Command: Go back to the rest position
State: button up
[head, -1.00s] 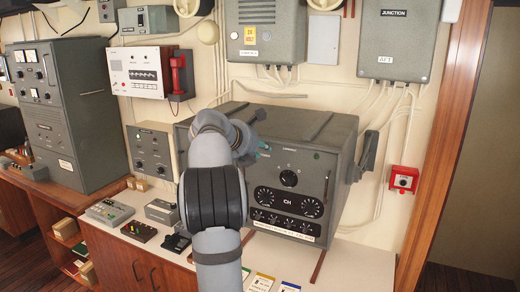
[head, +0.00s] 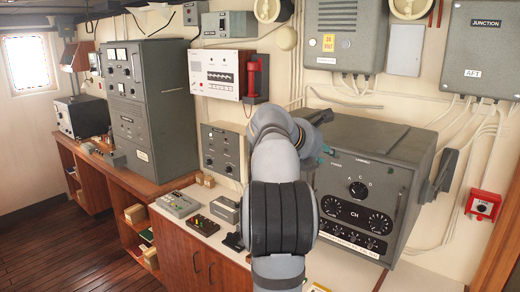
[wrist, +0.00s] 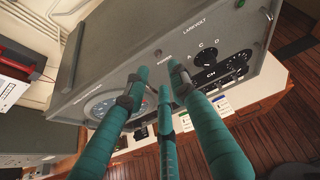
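My gripper has three teal fingers, and in the wrist view its tips (wrist: 158,78) stand apart with nothing between them. It is open and empty. In the head view my arm rises in front of the grey radio set (head: 362,180) and hides its left part. Only a little teal of the gripper shows there, beside the set's upper left. In the wrist view the fingers point across the front of the radio set (wrist: 150,35), over its round dial. I cannot tell the exact gap to the panel.
A red telephone (head: 254,82) hangs on the wall behind. Small control boxes (head: 178,204) stand on the counter to the left of my arm. A tall grey cabinet (head: 145,110) is farther left. The wooden floor (head: 65,245) at lower left is clear. A red alarm box (head: 483,205) is at right.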

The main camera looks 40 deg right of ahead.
jog(key=x, duration=0.5)
jog(key=shift+d, duration=0.2)
jog(key=shift+w+f, duration=0.1)
jog(key=shift+f, duration=0.05)
